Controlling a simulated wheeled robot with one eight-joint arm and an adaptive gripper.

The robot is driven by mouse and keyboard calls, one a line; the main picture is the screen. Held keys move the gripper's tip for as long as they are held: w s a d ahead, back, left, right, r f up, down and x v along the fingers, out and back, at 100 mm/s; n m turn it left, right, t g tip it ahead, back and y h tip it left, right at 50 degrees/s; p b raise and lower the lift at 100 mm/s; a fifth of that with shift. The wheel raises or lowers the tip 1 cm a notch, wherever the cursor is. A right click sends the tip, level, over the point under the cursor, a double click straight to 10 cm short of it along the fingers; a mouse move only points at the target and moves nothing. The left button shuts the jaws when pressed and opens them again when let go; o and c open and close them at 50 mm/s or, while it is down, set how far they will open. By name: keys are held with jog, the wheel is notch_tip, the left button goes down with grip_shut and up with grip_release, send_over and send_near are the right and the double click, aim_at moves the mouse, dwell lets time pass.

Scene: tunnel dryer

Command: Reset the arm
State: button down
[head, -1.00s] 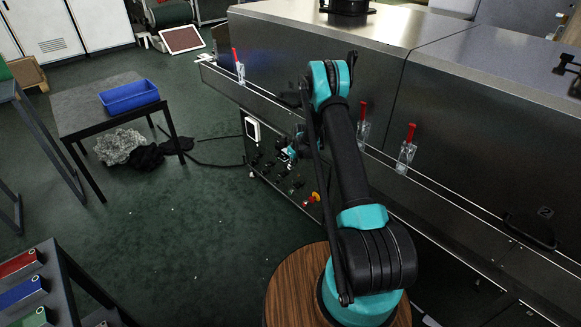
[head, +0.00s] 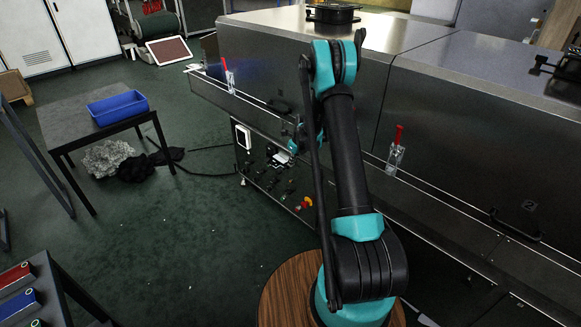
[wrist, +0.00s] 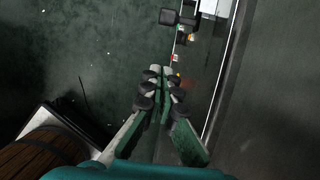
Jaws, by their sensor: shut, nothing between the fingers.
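My gripper (wrist: 161,74) is in the middle of the wrist view, its fingers together with nothing between them. It hangs over the dark green floor, beside the long metal edge of the dryer. In the head view my arm rises in front of the dryer (head: 450,130) and bends over at its teal upper joint. The gripper is hard to make out there, behind the arm and against the dark control panel (head: 272,172).
Red-handled clamps (head: 396,150) stand along the dryer's side rail. A blue bin (head: 118,107) sits on a dark table (head: 62,124) at left. A rack (head: 60,285) with coloured boxes is at lower left. Green floor between them is open.

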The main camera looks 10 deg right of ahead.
jog(key=shift+r, duration=0.15)
dwell(0.3)
jog(key=s+d+r+n+h, duration=0.1)
jog(key=s+r+n, duration=1.3)
jog(key=s+r, duration=0.55)
jog(key=s+d+n+t+h, duration=0.1)
jog(key=s+n, duration=1.4)
jog(key=s, duration=1)
jog(key=shift+d, duration=0.2)
